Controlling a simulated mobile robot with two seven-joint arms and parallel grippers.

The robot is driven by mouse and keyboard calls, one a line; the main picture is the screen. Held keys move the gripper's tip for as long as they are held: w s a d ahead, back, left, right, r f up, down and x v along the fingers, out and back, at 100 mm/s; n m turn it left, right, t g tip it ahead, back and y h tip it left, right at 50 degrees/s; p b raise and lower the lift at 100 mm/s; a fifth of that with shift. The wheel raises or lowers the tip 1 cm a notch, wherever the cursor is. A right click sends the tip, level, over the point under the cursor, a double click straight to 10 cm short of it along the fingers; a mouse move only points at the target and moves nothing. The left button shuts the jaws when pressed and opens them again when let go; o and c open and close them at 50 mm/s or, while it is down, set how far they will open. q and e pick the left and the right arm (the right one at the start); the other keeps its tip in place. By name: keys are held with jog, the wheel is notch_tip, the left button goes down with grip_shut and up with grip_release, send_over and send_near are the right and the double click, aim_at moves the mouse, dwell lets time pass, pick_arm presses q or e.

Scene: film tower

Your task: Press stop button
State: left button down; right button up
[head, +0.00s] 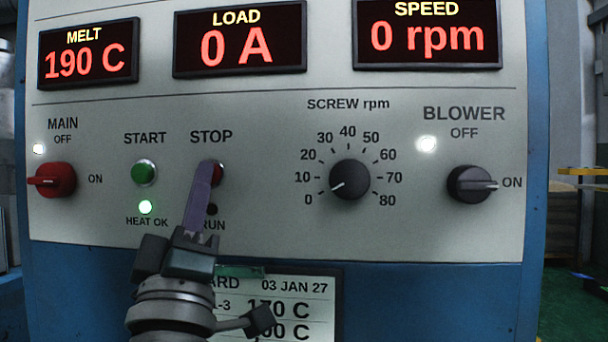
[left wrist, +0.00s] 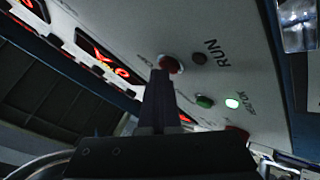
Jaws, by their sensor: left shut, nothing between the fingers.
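The red stop button (head: 217,174) is on the grey panel under the label STOP, partly hidden by my fingers. My left gripper (head: 205,172) is shut and empty, with its purple-grey fingers pointing up at the button. In the left wrist view the shut fingertips (left wrist: 160,76) overlap the edge of the red stop button (left wrist: 174,65). I cannot tell whether they touch it or how far it is pushed in. The RUN lamp (head: 212,209) below it is dark. My right gripper is not in view.
The green START button (head: 144,172) and lit HEAT OK lamp (head: 145,207) are left of my fingers. A red MAIN switch (head: 52,180), black screw dial (head: 349,180) and BLOWER switch (head: 470,184) are further out. Displays read 190 C, 0 A, 0 rpm. A card (head: 290,310) hangs below.

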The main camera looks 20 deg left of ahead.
pick_arm(q)
jog(key=shift+s, duration=0.15)
jog(key=shift+s+d+p, duration=0.15)
jog(key=shift+s+p, duration=0.35)
jog(key=shift+s, duration=0.1)
jog(key=shift+s+d+p, duration=0.2)
jog(key=shift+s+p, duration=0.2)
jog(key=shift+s, duration=0.4)
jog(key=shift+s+d+p, duration=0.2)
jog(key=shift+s+p, duration=0.25)
jog(key=shift+s, duration=0.4)
jog(key=shift+s+d+p, duration=0.2)
jog(key=shift+s+p, duration=0.2)
jog(key=shift+s, duration=0.4)
jog(key=shift+r, duration=0.1)
